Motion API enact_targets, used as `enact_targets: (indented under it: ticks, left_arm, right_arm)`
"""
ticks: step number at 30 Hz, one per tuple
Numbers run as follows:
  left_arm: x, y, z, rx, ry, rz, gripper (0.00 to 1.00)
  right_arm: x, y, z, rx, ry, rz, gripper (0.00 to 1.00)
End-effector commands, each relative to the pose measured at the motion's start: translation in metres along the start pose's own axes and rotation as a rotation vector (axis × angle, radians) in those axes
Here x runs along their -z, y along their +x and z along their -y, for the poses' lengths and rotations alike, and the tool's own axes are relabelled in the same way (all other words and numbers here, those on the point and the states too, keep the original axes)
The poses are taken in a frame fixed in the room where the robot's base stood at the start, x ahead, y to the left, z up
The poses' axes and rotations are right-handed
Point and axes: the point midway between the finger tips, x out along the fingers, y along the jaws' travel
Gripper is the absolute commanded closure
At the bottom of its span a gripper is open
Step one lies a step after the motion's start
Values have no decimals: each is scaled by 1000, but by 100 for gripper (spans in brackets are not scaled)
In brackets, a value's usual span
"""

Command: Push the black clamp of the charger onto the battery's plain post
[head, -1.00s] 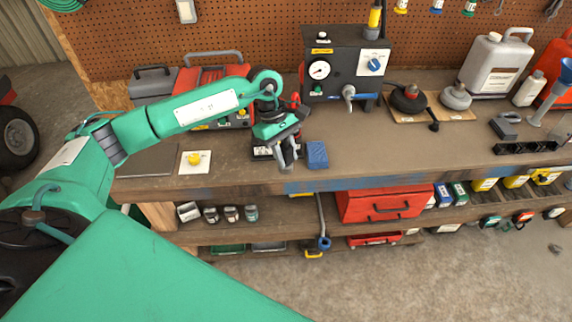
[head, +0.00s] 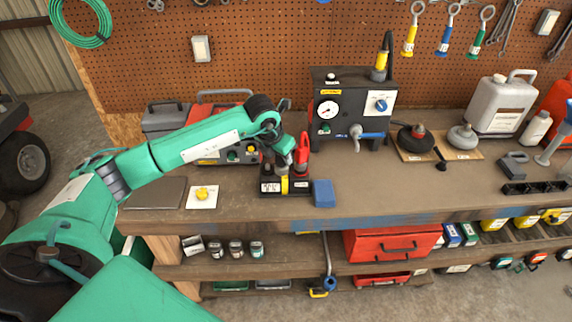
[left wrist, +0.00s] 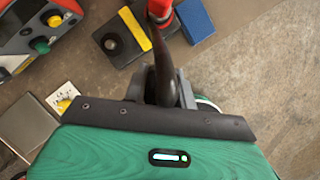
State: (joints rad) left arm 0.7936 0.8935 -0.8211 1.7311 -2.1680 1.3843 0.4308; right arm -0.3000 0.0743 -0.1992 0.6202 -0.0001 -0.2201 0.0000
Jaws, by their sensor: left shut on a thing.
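The battery (head: 300,187) is a low black block with a yellow strap, on the bench; it also shows in the left wrist view (left wrist: 120,52). A red clamp (head: 304,150) stands upright at its right end. A dark round post (left wrist: 112,42) shows left of the strap. My left gripper (head: 284,160) is over the battery, shut on the black clamp (left wrist: 165,65), which rises from the fingers in the wrist view and overlaps the red part there. Whether the black clamp touches the battery I cannot tell. The red and grey charger (head: 240,152) stands behind my forearm. My right gripper is not in view.
A blue block (head: 323,193) sits close to the battery's right side. A black gauge box (head: 350,105) stands behind. A yellow knob on a white card (head: 202,195) lies to the left. The bench (head: 400,193) is clear front right.

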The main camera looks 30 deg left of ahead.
Motion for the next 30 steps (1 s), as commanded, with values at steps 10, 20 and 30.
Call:
enact_targets:
  ticks: [10,20,30]
  left_arm:
    - [-23,-1,-45,-232,-584,5,100]
    - [-36,-3,-85,-430,-1071,10,100]
    - [-35,0,-94,-477,-1180,13,100]
  right_arm:
    - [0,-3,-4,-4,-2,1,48]
    - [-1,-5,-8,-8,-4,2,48]
    - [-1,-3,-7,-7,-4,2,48]
